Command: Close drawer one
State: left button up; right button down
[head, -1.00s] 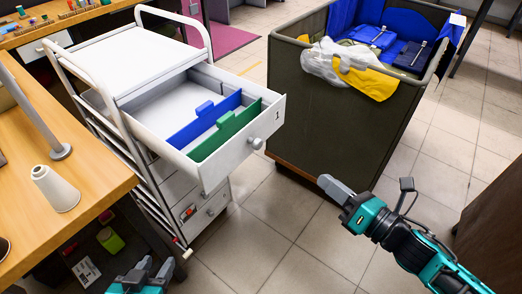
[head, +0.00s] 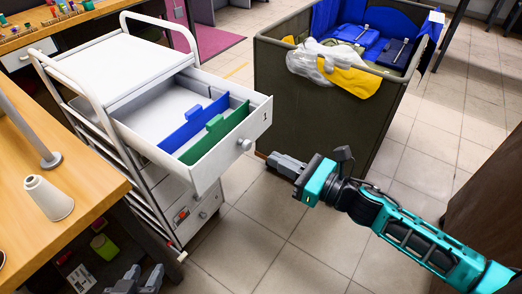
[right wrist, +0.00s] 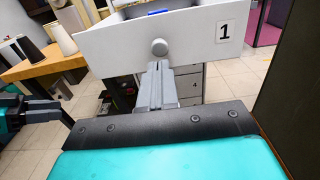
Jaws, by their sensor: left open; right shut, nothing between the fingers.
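Drawer one (head: 228,140) is pulled out of the white cart (head: 122,66). It has a label "1", a round knob (head: 244,145), and a blue and a green divider inside. My right gripper (head: 272,157) is shut and empty, just right of the knob and a little lower in the head view. In the right wrist view the knob (right wrist: 159,47) is just beyond the shut fingertips (right wrist: 159,66); I cannot tell whether they touch the drawer front. My left gripper (head: 141,276) is open at the bottom edge of the head view, left of the cart's lower drawers.
A dark bin (head: 315,110) with blue lining and bagged items stands right of the drawer. A wooden table (head: 75,190) with a white cone (head: 47,198) is at the left. Tiled floor is clear in front of the cart.

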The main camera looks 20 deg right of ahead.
aim_at(250, 147)
jog(key=x, duration=0.5)
pick_arm(q)
jog(key=shift+a, duration=0.15)
pick_arm(e)
jog(key=shift+w, duration=0.1)
pick_arm(q)
jog(key=shift+s+f, duration=0.15)
jog(key=shift+a, duration=0.1)
